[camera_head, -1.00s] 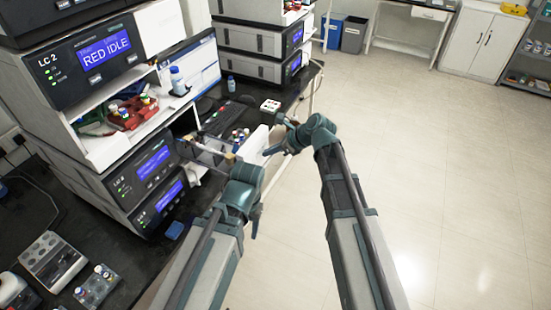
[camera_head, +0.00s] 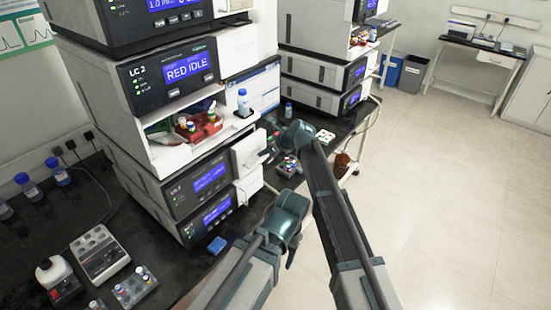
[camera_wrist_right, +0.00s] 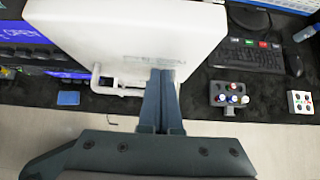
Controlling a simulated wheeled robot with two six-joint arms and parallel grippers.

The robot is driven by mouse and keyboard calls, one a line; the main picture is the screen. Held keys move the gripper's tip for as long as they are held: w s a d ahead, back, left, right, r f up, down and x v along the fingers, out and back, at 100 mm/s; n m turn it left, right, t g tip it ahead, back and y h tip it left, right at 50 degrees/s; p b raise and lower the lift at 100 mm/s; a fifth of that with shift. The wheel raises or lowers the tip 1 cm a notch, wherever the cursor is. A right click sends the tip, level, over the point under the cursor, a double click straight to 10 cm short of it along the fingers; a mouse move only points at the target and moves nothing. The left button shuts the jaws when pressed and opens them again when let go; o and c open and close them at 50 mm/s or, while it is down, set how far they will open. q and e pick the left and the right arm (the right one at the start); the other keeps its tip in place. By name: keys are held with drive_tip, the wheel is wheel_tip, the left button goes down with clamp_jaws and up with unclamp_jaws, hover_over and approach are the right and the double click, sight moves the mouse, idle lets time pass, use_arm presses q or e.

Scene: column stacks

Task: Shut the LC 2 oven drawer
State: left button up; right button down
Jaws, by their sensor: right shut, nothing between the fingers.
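The LC 2 stack (camera_head: 180,77) stands on the dark bench at the left, with a blue RED IDLE display. The oven drawer's white front (camera_head: 247,150) is near the stack's lower module in the head view. It fills the upper left of the right wrist view (camera_wrist_right: 130,35), beside a blue display reading OPEN. Any remaining gap behind it is hard to judge. My right gripper (camera_head: 270,150) is shut and empty, its fingertips (camera_wrist_right: 161,75) at the white front; I cannot tell contact. My left gripper (camera_head: 291,250) hangs lower, apart from the stack; its fingers are unclear.
A vial rack (camera_wrist_right: 230,97), keyboard (camera_wrist_right: 250,57) and mouse (camera_wrist_right: 294,62) lie on the bench right of the drawer. A red rack (camera_head: 198,125) and a blue-capped bottle (camera_head: 243,103) are on the open shelf above. The floor (camera_head: 440,210) at right is clear.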

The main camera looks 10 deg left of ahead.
sight(259, 147)
drive_tip(key=shift+w+a, duration=0.35)
drive_tip(key=shift+a, duration=0.25)
drive_tip(key=shift+w+a, duration=0.35)
drive_tip(key=shift+a, duration=0.2)
use_arm(q)
drive_tip(key=shift+w+a, duration=0.2)
drive_tip(key=shift+a, duration=0.15)
use_arm(e)
drive_tip(key=shift+a, duration=0.1)
drive_tip(key=shift+w+a+r, duration=0.1)
drive_tip(key=shift+w, duration=0.05)
use_arm(q)
drive_tip(key=shift+r, duration=0.1)
use_arm(e)
drive_tip(key=shift+r, duration=0.1)
